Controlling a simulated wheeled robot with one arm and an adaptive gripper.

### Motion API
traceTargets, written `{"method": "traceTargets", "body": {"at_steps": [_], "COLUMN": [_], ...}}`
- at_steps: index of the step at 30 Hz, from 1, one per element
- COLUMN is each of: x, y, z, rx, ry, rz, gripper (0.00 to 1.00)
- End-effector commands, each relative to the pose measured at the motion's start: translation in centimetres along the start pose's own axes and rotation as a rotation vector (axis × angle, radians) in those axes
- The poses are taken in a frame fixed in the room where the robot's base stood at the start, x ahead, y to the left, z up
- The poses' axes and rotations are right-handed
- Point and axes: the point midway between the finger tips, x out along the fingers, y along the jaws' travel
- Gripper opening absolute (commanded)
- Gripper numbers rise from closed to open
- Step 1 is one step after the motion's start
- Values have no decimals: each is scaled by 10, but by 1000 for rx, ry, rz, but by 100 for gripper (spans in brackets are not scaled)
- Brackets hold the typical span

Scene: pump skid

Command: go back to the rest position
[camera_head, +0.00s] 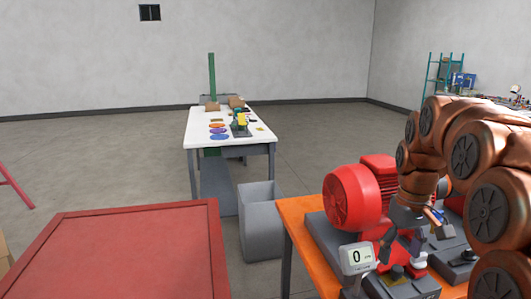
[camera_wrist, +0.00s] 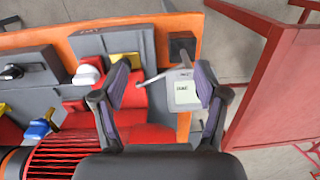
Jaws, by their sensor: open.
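My gripper (camera_head: 402,243) hangs from my copper-coloured arm over the pump skid on the right of the head view. In the wrist view my gripper (camera_wrist: 163,88) is open, its two fingers spread apart with nothing held between them. A small display (camera_head: 357,256) reading 0 stands at the skid's front corner. In the wrist view the display (camera_wrist: 185,92) shows beside the right finger; I cannot tell whether they touch. The red pump and motor (camera_head: 352,197) lie left of my gripper, partly hidden behind my arm.
The skid sits on an orange-topped bench (camera_head: 292,210). A blue handle (camera_wrist: 39,128) and a white knob (camera_wrist: 86,74) are close by. A red table (camera_head: 130,250), a grey bin (camera_head: 262,225) and a white table (camera_head: 195,125) stand to the left. Open floor lies beyond.

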Motion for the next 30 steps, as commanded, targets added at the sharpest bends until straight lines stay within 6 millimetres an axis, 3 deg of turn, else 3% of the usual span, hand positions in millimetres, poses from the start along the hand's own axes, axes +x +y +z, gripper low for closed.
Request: {"method": "traceTargets", "body": {"at_steps": [6,15,24,30], "x": [4,26,59,78], "y": [-51,-108,-148,-162], "z": [47,120,201,238], "rx": [26,82,156,196], "ry": [-24,-55,-91,-105], "rz": [-4,-1,5,10], "gripper": [73,73,73,73]}}
